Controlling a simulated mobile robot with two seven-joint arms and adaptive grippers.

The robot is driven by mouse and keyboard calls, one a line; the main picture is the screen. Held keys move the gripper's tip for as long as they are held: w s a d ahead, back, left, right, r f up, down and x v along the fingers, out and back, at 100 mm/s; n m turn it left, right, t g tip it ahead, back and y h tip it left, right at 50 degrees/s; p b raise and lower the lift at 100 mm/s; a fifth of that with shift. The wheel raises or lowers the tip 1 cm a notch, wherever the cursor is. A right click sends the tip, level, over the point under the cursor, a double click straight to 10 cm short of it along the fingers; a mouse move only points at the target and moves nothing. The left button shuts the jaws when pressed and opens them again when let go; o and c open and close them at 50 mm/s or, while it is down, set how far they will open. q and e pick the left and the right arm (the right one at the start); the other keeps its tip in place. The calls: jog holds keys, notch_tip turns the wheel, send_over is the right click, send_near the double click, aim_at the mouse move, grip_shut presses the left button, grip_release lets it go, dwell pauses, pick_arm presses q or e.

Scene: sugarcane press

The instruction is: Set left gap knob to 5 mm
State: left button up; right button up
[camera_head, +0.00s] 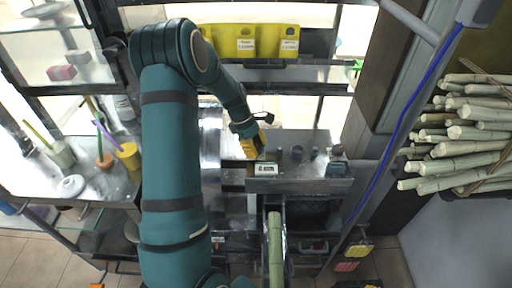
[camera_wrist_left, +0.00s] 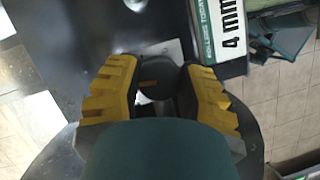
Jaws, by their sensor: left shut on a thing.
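The press (camera_head: 315,150) is a metal housing in the middle of the head view. A small sign (camera_head: 266,169) on its front edge also shows in the wrist view (camera_wrist_left: 228,30), where it reads "4 mm". My left gripper (camera_head: 254,146) reaches down at the left end of the press top, just behind the sign. In the wrist view its yellow-padded fingers (camera_wrist_left: 158,78) are closed around a dark round knob (camera_wrist_left: 156,77) with an orange mark. The gripper hides the knob in the head view. My right gripper is not seen.
A cane stalk (camera_head: 275,250) lies in a trough in front of the press. Cut cane (camera_head: 465,135) is stacked at right. A yellow bin (camera_head: 221,40) with labels stands behind. Cups and tools fill the left counter (camera_head: 82,187). A small metal part (camera_head: 337,162) stands at the press's right end.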

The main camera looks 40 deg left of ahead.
pick_arm(q)
jog(key=shift+d+m, duration=0.1)
jog(key=shift+m, duration=0.2)
jog(key=m+g+p, duration=0.1)
jog(key=m+g, duration=0.1)
jog(key=m, duration=0.2)
jog(key=shift+f+m, duration=0.1)
jog(key=shift+m, duration=0.3)
jog(key=m+g, duration=0.1)
jog(key=m, duration=0.1)
jog(key=m+g, duration=0.1)
jog(key=m, duration=0.2)
jog(key=shift+m+y+p, duration=0.3)
jog(key=shift+p, duration=0.1)
jog(key=m+y, duration=0.1)
jog(key=m, duration=0.1)
jog(key=m+g, duration=0.1)
jog(key=m, duration=0.2)
jog(key=shift+f+y, duration=0.1)
jog(key=shift+y, duration=0.3)
jog(key=m+y, duration=0.1)
jog(key=m, duration=0.2)
jog(key=m+y, duration=0.1)
jog(key=m, duration=0.1)
jog(key=shift+s+m+g, duration=0.1)
jog(key=shift+m+g, duration=0.3)
jog(key=o, duration=1.2)
